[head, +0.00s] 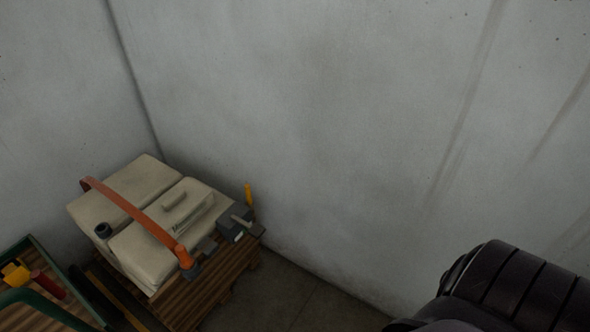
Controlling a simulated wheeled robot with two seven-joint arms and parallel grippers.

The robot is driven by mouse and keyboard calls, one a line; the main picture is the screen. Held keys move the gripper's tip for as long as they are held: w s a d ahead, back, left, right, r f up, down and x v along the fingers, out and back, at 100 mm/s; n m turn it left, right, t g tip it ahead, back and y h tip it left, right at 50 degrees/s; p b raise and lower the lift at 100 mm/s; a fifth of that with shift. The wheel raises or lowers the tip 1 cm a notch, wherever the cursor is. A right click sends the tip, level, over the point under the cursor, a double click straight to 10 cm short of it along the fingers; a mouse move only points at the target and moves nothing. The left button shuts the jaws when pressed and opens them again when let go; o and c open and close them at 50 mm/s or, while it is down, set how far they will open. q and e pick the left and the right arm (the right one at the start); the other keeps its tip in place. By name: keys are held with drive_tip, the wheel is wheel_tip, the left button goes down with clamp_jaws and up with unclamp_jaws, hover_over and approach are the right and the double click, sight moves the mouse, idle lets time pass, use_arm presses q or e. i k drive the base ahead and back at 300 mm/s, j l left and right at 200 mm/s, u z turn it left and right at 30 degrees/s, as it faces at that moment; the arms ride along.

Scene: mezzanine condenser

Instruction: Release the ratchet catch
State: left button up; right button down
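A beige block-shaped unit (150,258) in two sections sits on a brown slatted wooden base (222,290) at the lower left of the head view. An orange strap (135,213) runs across its top, from the far left edge to the near right side. The strap ends at a small dark grey fitting (193,270). A grey block with a lever-like bar (238,229) sits at the base's right corner. I cannot tell which of these two is the ratchet catch. Neither of my grippers is in view.
A green-framed tray (50,306) with a yellow item (15,272) and a red cylinder (48,284) is at the lower left. A yellow upright piece (248,194) stands behind the grey block. Grey walls (320,110) close in behind. Bare floor (290,298) lies right of the base.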

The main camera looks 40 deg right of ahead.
sight(247, 187)
drive_tip(key=i+z, duration=0.1)
drive_tip(key=z, duration=0.3)
drive_tip(key=i+z, duration=0.15)
drive_tip(key=z, duration=0.3)
drive_tip(key=i+l, duration=0.2)
drive_tip(key=i+l+z, duration=0.05)
drive_tip(key=i, duration=0.05)
